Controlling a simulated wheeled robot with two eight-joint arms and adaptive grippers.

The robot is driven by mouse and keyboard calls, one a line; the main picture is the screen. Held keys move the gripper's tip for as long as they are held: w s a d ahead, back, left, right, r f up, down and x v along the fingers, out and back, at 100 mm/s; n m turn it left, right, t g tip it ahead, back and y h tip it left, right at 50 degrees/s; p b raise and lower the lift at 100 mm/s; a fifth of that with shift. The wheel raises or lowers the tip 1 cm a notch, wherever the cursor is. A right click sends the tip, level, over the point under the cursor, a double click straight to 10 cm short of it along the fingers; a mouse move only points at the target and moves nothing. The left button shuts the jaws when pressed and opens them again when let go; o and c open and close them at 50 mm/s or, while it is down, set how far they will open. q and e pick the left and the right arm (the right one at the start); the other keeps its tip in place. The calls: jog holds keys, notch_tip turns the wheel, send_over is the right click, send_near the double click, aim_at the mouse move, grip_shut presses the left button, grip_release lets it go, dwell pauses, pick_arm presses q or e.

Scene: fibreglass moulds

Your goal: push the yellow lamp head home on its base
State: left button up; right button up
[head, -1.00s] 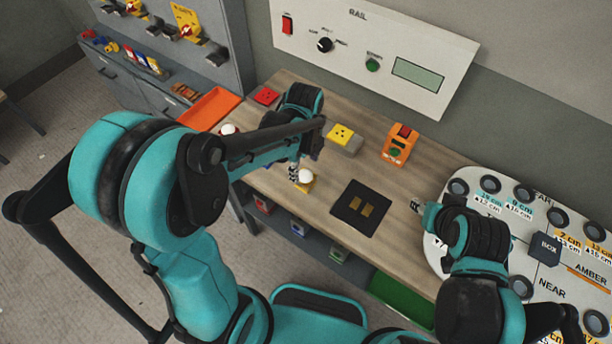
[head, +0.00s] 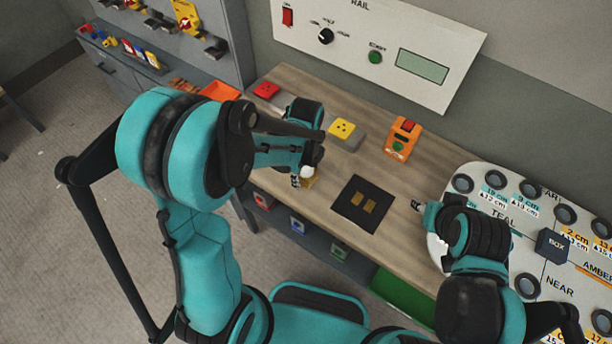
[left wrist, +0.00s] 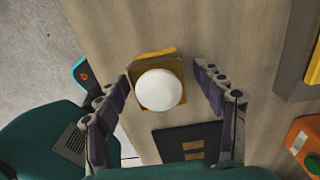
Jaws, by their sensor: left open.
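The yellow lamp head, a yellow square part with a white dome (left wrist: 159,91), is on the wooden table; in the head view its yellow edge (head: 309,183) shows under my left gripper. My left gripper (left wrist: 164,80) is open above it, one finger on each side of the dome, with gaps on both sides in the left wrist view. A grey block with a yellow, holed top (head: 343,130) stands behind and to the right; I cannot tell whether it is the lamp's base. My right gripper (head: 421,206) is over the table's right part; its jaws are too small to read.
A black mat with two brass-coloured plates (head: 352,209) lies right of the lamp. An orange box with a green button (head: 402,138) stands farther back. A red-topped block (head: 266,90) is at the back left. A white labelled board (head: 500,190) fills the right side.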

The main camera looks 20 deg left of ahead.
aim_at(308, 171)
pick_arm(q)
jog(key=shift+f, duration=0.2)
jog(key=c, duration=1.2)
jog(key=shift+o, duration=0.2)
jog(key=shift+r, duration=0.5)
jog(key=r, duration=0.1)
jog(key=r+p, duration=0.2)
jog(key=r, duration=0.1)
jog(key=shift+s+d, duration=0.25)
jog(key=shift+d, duration=0.15)
jog(key=s+d+r+p, duration=0.2)
jog(key=s+d+r, duration=0.2)
jog(key=d, duration=0.6)
notch_tip(308, 171, up, 2)
jog(key=shift+s, duration=0.2)
